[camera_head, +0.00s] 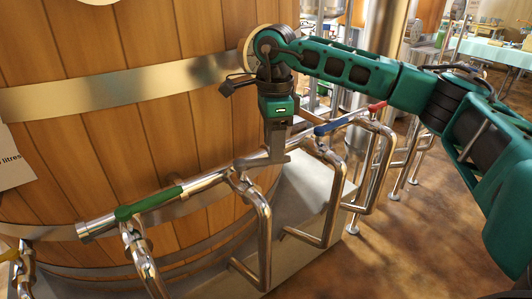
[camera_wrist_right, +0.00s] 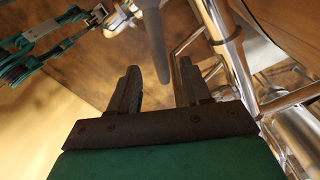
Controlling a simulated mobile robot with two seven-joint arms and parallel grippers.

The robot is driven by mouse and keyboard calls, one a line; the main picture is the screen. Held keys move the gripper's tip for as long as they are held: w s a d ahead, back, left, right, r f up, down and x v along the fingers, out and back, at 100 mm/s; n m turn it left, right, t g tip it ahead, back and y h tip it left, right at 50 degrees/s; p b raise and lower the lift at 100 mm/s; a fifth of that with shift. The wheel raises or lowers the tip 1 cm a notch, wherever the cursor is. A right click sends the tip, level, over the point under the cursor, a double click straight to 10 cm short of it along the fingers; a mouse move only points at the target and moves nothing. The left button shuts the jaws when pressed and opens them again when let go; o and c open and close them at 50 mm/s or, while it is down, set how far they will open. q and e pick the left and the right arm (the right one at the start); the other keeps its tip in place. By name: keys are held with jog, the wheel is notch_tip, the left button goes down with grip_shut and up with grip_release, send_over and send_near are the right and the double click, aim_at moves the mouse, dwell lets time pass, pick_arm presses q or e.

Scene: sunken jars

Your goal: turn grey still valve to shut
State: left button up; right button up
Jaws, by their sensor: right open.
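The grey valve handle (camera_head: 248,162) sits on a steel pipe in front of the wooden barrel, between the green and blue handles. My right gripper (camera_head: 275,148) points down at this handle and partly hides its right part. In the right wrist view, the right gripper (camera_wrist_right: 161,85) is open, its two dark fingers apart. A grey lever (camera_wrist_right: 157,45) reaches down between the fingers there, with space visible on its right. Contact with the fingers cannot be told. My left gripper is not seen in the head view.
The green handle (camera_head: 150,202) is to the left; the blue handle (camera_head: 333,124) and red handle (camera_head: 377,106) are to the right. The barrel (camera_head: 190,130) stands close behind. Bent steel pipes (camera_head: 264,235) stand in front. Open floor (camera_head: 400,240) lies to the right.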

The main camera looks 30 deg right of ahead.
aim_at(262, 162)
notch_tip(262, 162, down, 2)
jog(key=shift+f+b, duration=0.25)
jog(key=shift+b, duration=0.3)
jog(key=shift+r, duration=0.2)
jog(key=shift+f, duration=0.3)
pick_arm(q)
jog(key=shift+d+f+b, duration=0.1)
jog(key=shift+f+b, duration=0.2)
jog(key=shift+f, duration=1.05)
pick_arm(e)
jog(key=shift+f, duration=0.6)
